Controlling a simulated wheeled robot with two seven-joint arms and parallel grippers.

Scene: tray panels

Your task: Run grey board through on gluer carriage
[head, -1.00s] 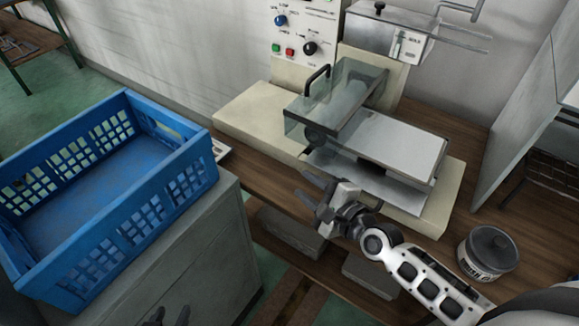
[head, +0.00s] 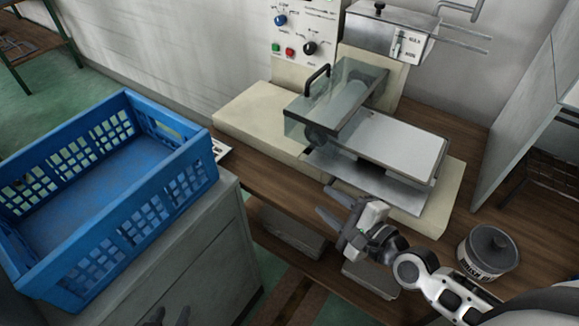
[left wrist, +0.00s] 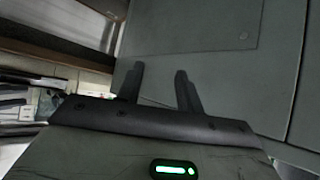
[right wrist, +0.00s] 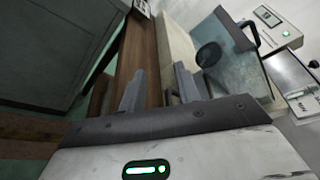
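The gluer carriage (head: 408,190) is a flat metal plate in front of the glass-guarded roller. A flat light-grey panel, which looks like the grey board (head: 405,145), lies above it, one end by the clear guard (head: 340,95). I cannot tell whether it is separate from the machine. My right gripper (head: 325,203) is open and empty in front of the machine's near edge, apart from carriage and board. It also shows in the right wrist view (right wrist: 160,85). My left gripper (head: 171,314) is open and empty at the bottom, in front of the grey cabinet; it shows in the left wrist view (left wrist: 157,82).
An empty blue crate (head: 85,258) stands on the grey cabinet (head: 215,245) at left. A control panel (head: 303,30) rises behind the machine. A grey upright panel (head: 525,110) bounds the right.

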